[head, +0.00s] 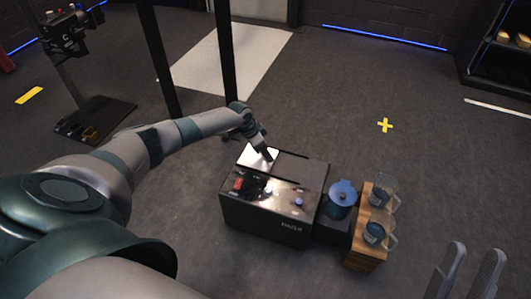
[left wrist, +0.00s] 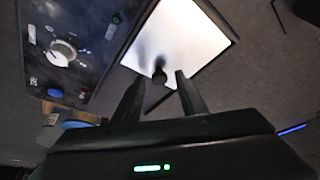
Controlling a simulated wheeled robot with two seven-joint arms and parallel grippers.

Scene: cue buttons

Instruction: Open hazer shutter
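The hazer (head: 262,216) is a black box on the floor, lettered on its front. A bright white panel (head: 251,157) lies on its top, beside a dark plate. My left gripper (head: 268,156) is low over the panel's right side. In the left wrist view the white panel (left wrist: 190,40) fills the upper middle, with a small dark knob (left wrist: 158,76) near its lower edge. My left fingers (left wrist: 157,82) are apart, with the knob between or just beyond their tips; I cannot tell if they touch it. My right gripper (head: 473,248) is open and empty at bottom right.
A blue-lidded jug (head: 342,195) stands right of the hazer. A wooden block (head: 364,238) beside it carries clear cups (head: 379,233). The hazer's control face has knobs and a red switch (head: 238,184). Dark posts (head: 222,60) stand behind; open floor lies to the right.

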